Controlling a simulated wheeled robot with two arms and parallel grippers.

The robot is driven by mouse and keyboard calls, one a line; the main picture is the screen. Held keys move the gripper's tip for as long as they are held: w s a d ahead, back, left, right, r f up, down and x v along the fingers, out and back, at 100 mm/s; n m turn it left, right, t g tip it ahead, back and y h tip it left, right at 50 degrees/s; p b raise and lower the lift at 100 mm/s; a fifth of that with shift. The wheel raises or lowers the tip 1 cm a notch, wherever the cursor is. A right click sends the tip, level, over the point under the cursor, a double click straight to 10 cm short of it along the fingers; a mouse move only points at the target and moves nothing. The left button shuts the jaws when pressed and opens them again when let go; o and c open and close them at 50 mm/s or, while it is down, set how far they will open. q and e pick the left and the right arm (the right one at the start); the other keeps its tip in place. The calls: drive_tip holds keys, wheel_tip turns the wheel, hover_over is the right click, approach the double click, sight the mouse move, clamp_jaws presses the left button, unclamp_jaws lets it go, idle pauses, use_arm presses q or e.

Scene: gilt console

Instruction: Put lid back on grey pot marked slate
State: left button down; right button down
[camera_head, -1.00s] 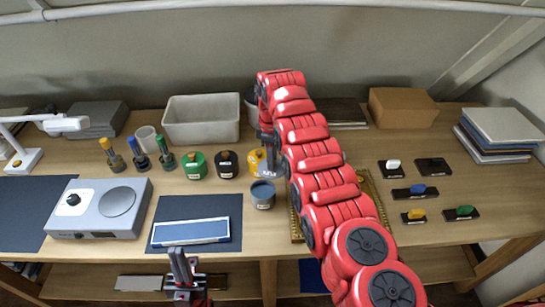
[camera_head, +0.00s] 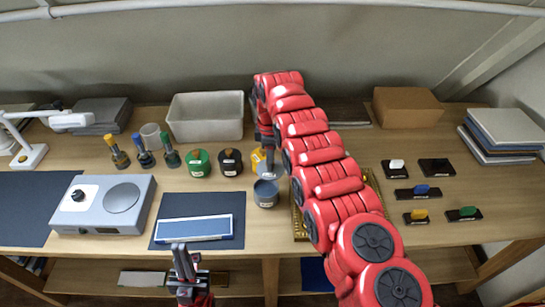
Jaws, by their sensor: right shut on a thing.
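The grey pot (camera_head: 266,194) stands on the table right of the dark mat, its dark open top showing and a small pale label on its front. My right gripper (camera_head: 268,168) is just behind and above it, shut on a small grey thing that looks like the lid (camera_head: 271,174). My own arm hides part of the grip. The held piece appears apart from the pot, but the gap is hard to judge. My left gripper (camera_head: 186,262) is low at the table's front edge, away from the pot; its jaw gap is unclear.
A yellow pot (camera_head: 257,160) is close behind the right gripper. A black pot (camera_head: 230,162) and green pot (camera_head: 199,163) stand to its left. A gilt frame (camera_head: 299,222) lies to the right under my arm. A blue-and-white block (camera_head: 194,228) lies on the dark mat (camera_head: 196,206).

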sight(266, 170)
drive_tip(key=shift+s+a+f+n, duration=0.2)
drive_tip(key=shift+a+f+n, duration=0.05)
drive_tip(key=shift+a+n, duration=0.15)
drive_tip(key=shift+s+a+f+n, duration=0.2)
drive_tip(key=shift+a+n, duration=0.2)
drive_tip(key=shift+f, duration=0.75)
wheel_tip(266, 170, down, 4)
drive_tip(key=b, duration=0.2)
drive_tip(key=shift+r+b, duration=0.1)
drive_tip(key=shift+b, duration=0.2)
drive_tip(key=shift+f+b, duration=0.5)
drive_tip(key=shift+d, duration=0.1)
drive_tip(key=shift+f+b, duration=0.15)
drive_tip(key=shift+b, duration=0.85)
idle(0.7)
idle(0.4)
